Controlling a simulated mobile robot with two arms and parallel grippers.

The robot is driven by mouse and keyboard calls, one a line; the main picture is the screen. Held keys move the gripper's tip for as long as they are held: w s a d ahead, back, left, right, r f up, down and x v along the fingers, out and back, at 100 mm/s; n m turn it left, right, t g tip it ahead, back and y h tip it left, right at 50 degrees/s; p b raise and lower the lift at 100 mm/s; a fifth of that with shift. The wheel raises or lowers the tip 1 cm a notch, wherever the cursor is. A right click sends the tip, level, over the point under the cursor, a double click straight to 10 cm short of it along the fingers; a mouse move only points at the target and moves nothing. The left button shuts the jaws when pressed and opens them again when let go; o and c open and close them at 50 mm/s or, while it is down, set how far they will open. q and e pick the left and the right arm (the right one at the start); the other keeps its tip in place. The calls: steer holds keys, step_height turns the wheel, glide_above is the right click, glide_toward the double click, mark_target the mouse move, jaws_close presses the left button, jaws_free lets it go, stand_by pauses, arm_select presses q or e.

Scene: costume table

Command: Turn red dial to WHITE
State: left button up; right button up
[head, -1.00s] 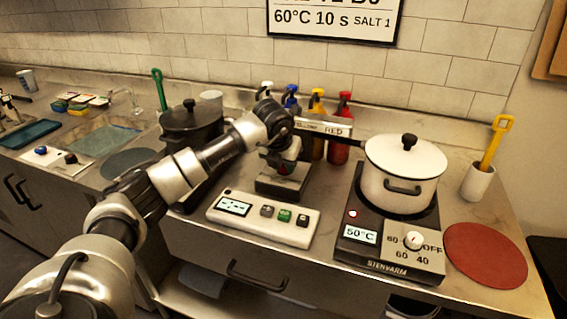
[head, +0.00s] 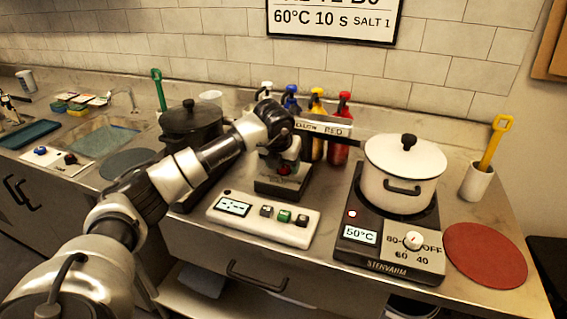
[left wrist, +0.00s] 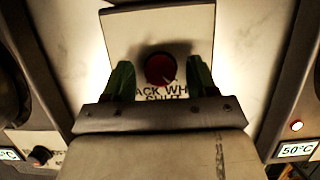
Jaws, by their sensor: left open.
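The red dial (left wrist: 161,69) sits on a pale plate (left wrist: 120,28) with black lettering; I can read "ACK", "WH" and "SHUT", the rest is hidden. In the left wrist view it lies between my left gripper's two green fingers, with a gap on each side. A thin pale mark shows at the dial's lower right. In the head view my left gripper (head: 284,158) points down over the small dark dial box (head: 282,187), and a bit of the dial (head: 284,170) shows under it. My left gripper is open. My right gripper is not in view.
Sauce bottles (head: 342,130) stand behind a label rail at the back. A button panel (head: 262,219) lies in front of the dial box. A black pot (head: 192,125) is to the left; a white pot (head: 402,170) on a hotplate (head: 388,262) reading 50°C is to the right.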

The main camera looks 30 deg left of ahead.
arm_select(q)
steer(key=v, duration=1.1)
steer(key=shift+b, duration=0.4)
steer(key=shift+s+f, duration=0.1)
steer(key=shift+f, duration=0.1)
